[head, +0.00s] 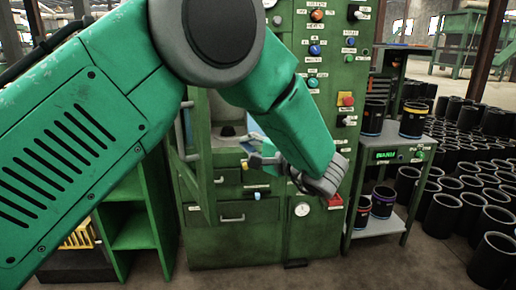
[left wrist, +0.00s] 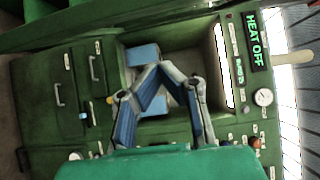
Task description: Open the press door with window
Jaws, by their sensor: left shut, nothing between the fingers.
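The green press (head: 325,130) stands ahead, with drawers and a control column. A narrow green framed panel with a grey handle (head: 181,138), apparently the windowed door, stands swung out on the press's left side. Its window is hard to make out at this angle. My left arm crosses in front of the press and hides part of its front. My left gripper (head: 262,161) is in front of the press opening, right of the panel and apart from it. In the left wrist view the gripper (left wrist: 161,68) has its blue-padded fingers together and empty before the open cavity (left wrist: 188,55). My right gripper is out of view.
A grey side table (head: 375,229) at the right holds black sleeves. Many black sleeves (head: 440,213) stand on the floor farther right. A green shelf (head: 135,230) stands at lower left. Drawers with handles (left wrist: 96,47) and a "HEAT OFF" display (left wrist: 254,42) flank the cavity.

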